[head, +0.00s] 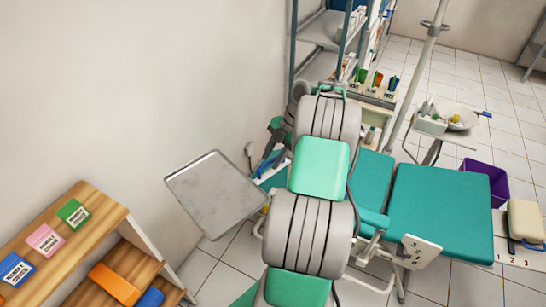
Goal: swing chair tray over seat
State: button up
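The chair tray (215,192) is a flat grey metal plate with a thin rim. It hangs tilted in the picture at left of centre, out beside the chair and not over the seat. The teal dental chair seat (430,207) is at the right, partly behind my arm. My grey and green arm runs up the middle of the picture and hides part of the chair and the tray's support. What looks like my gripper (268,161) is small and dark, just beyond the tray's upper right corner. Its fingers are too small and covered to read, and I cannot tell whether it touches the tray.
A wooden shelf (68,228) with labelled boxes stands at the lower left, near the tray. A wall is behind it. A metal rack, a pole (425,60) and a small side tray (430,124) stand beyond. A purple bin (488,180) is at right. Tiled floor is open at far right.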

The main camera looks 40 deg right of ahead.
grip_shut()
dwell(0.3)
dwell(1.1)
